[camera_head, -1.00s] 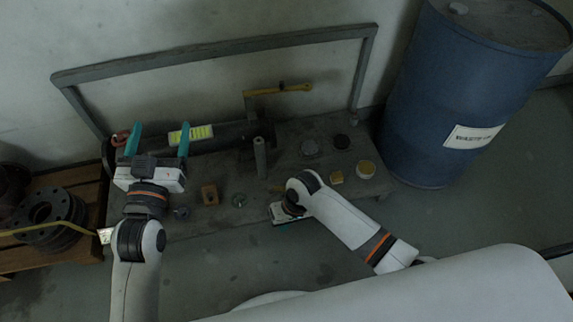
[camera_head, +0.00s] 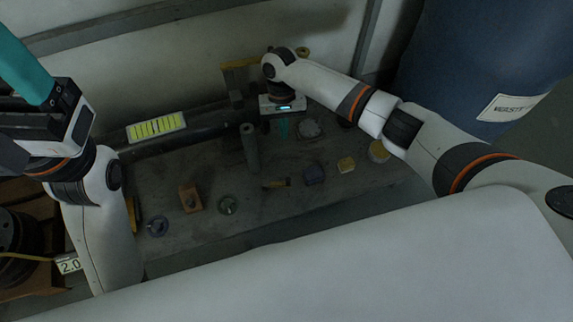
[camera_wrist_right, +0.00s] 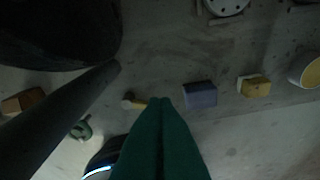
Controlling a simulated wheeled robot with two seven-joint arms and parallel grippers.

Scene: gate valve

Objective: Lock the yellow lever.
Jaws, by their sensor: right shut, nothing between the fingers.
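The yellow lever (camera_head: 240,64) lies along the wall at the back of the bench in the head view. Its middle is hidden behind my right arm, and its end (camera_head: 303,52) shows just beyond the wrist. My right gripper (camera_head: 283,132) points down in front of the lever, apart from it in the picture, with its teal fingers together and empty. In the right wrist view the shut fingers (camera_wrist_right: 160,102) show over the bench, and the lever is not seen. My left gripper (camera_head: 25,60) is at the upper left, cut by the frame edge, with one teal finger visible.
An upright post (camera_head: 249,148) stands left of my right gripper. A dark horizontal pipe (camera_head: 190,139) runs behind it with a yellow label (camera_head: 157,127). Small blocks and discs, including a wooden block (camera_head: 190,198), lie on the bench (camera_head: 270,215). A blue barrel (camera_head: 450,75) stands right.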

